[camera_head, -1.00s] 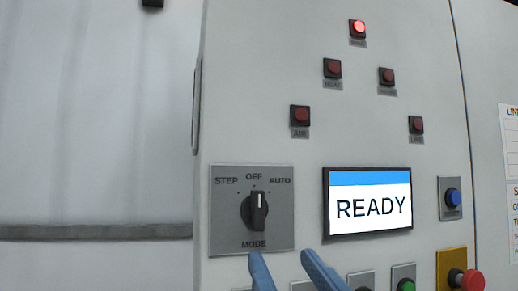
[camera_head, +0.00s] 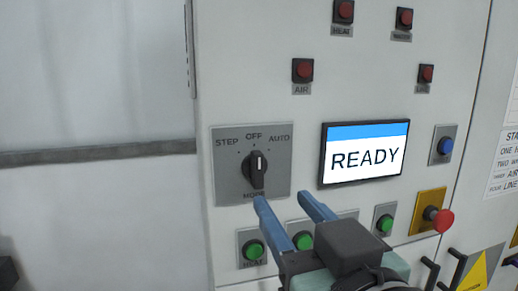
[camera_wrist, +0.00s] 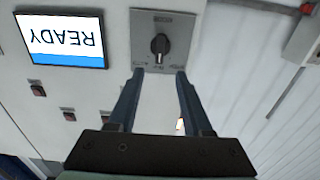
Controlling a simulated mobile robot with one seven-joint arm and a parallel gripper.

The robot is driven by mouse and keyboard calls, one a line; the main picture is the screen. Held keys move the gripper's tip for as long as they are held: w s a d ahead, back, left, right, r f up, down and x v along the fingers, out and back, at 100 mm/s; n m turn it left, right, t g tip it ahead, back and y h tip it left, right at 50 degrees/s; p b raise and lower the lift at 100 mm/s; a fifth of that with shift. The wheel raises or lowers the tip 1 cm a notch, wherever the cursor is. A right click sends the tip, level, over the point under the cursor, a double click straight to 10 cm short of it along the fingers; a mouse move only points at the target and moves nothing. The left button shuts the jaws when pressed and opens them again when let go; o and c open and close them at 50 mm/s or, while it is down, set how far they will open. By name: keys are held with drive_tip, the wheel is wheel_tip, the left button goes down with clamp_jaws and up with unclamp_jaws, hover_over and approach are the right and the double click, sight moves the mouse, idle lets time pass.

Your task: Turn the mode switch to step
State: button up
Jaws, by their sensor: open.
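The mode switch is a black knob (camera_head: 257,170) on a grey square plate (camera_head: 223,185), with STEP at upper left, OFF at top and AUTO at upper right. Its white mark points about straight up, toward OFF. My gripper (camera_head: 283,198) has two blue fingers, open and empty, just below and to the right of the knob in the head view. In the upside-down wrist view the knob (camera_wrist: 160,46) shows just beyond and between the fingertips of my gripper (camera_wrist: 159,72), with no contact visible. The MODE label is partly covered by a finger.
A screen reading READY (camera_head: 364,153) is right of the switch. Green buttons, including one (camera_head: 253,250), sit below it. A red emergency button (camera_head: 438,219) and a blue button (camera_head: 445,146) are farther right. Red lamps are above. Left of the cabinet is a plain wall.

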sight(259, 170)
drive_tip(key=p+x, duration=0.2)
drive_tip(key=x, duration=0.8)
drive_tip(key=shift+w+a+p, duration=0.1)
drive_tip(key=shift+w+p, duration=0.1)
drive_tip(key=shift+p, duration=0.2)
clamp_jaws()
